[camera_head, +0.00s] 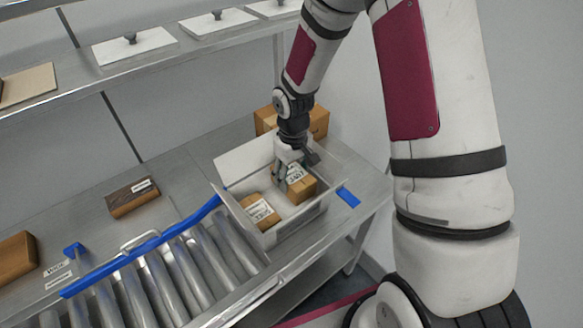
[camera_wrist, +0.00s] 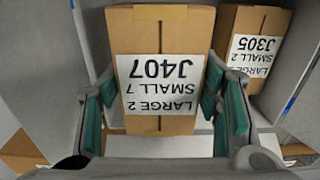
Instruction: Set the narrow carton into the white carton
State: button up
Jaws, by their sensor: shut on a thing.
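The white carton (camera_head: 297,226) stands open on the metal bench beyond the end of the rollers, and its pale walls surround the wrist view. My gripper (camera_head: 293,176) reaches down into it from above. In the wrist view its green-padded fingers (camera_wrist: 166,108) are shut on the sides of a brown carton, which I take as the narrow carton (camera_wrist: 160,45); its label reads J407. It also shows in the head view (camera_head: 302,190), inside the white carton's walls. Whether its underside touches the floor is hidden.
A second brown carton (camera_wrist: 257,28), labelled J305, sits in the white carton beside the held one, also seen in the head view (camera_head: 260,211). A brown box (camera_head: 318,120) stands behind. Rollers with a blue rail (camera_head: 140,250) lie left. A shelf (camera_head: 90,80) runs above.

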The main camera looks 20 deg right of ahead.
jog(key=shift+f+b, duration=0.95)
jog(key=shift+f, duration=1.6)
jog(key=shift+f+b, duration=0.35)
jog(key=shift+f, duration=0.6)
jog(key=o, duration=1.4)
jog(key=shift+o, duration=0.4)
jog(key=shift+o, duration=1)
jog(key=shift+r+p, duration=2.6)
jog(key=shift+r, duration=3.45)
